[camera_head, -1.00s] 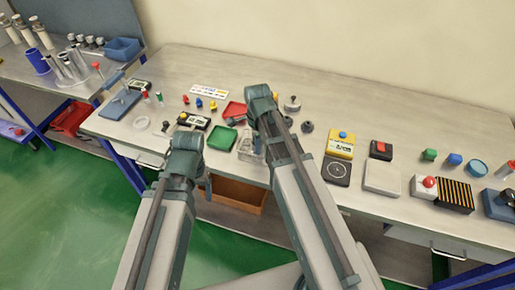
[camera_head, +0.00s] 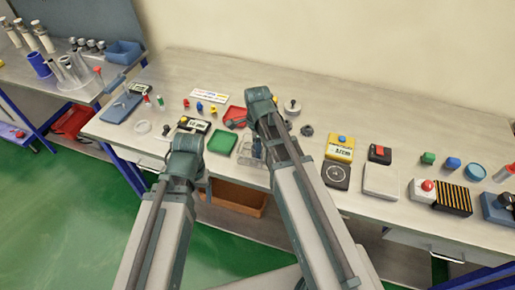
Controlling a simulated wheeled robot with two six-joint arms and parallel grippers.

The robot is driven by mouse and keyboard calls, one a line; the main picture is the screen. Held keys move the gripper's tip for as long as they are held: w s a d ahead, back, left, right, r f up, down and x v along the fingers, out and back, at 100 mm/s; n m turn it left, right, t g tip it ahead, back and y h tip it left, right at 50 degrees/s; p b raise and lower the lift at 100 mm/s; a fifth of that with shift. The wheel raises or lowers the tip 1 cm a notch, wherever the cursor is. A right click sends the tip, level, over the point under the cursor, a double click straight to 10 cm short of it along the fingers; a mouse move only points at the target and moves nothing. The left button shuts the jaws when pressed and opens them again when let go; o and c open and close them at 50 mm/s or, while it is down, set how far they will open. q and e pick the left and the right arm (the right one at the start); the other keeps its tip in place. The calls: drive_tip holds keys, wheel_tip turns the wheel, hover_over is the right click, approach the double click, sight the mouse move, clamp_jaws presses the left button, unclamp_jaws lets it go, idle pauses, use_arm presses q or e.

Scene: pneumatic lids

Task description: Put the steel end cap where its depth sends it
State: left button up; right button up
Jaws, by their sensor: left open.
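My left gripper (camera_head: 206,188) hangs at the front edge of the bench, mostly hidden behind its own wrist; it looks empty. My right gripper (camera_head: 258,150) is low over the bench, right of the green tray, partly hidden by its forearm; I cannot tell whether it holds anything. A round steel piece with a knob (camera_head: 292,106) stands behind the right forearm. A small dark knobbed piece (camera_head: 306,130) lies in front of it. I cannot tell which piece is the steel end cap. A green tray (camera_head: 222,143) and a red tray (camera_head: 236,114) lie between the arms.
A yellow device with a display (camera_head: 340,149), a dark plate with a ring (camera_head: 336,177) and a pale plate (camera_head: 381,181) stand right of the arms. A dark gauge (camera_head: 196,126) lies behind the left wrist. The back right of the bench is clear.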

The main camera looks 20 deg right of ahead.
wheel_tip(320, 180, up, 11)
drive_tip(key=p, duration=1)
drive_tip(key=s+a+n, duration=0.5)
drive_tip(key=s+n, duration=0.1)
drive_tip(key=n, duration=0.6)
drive_tip(key=s+a+n+h, duration=0.1)
drive_tip(key=s+a+n, duration=0.4)
drive_tip(key=n, duration=0.6)
drive_tip(key=shift+s+a+n, duration=0.2)
drive_tip(key=shift+s+n, duration=0.2)
drive_tip(key=shift+s, duration=0.5)
drive_tip(key=shift+f, duration=0.1)
wheel_tip(320, 180, down, 7)
drive_tip(key=b, duration=0.7)
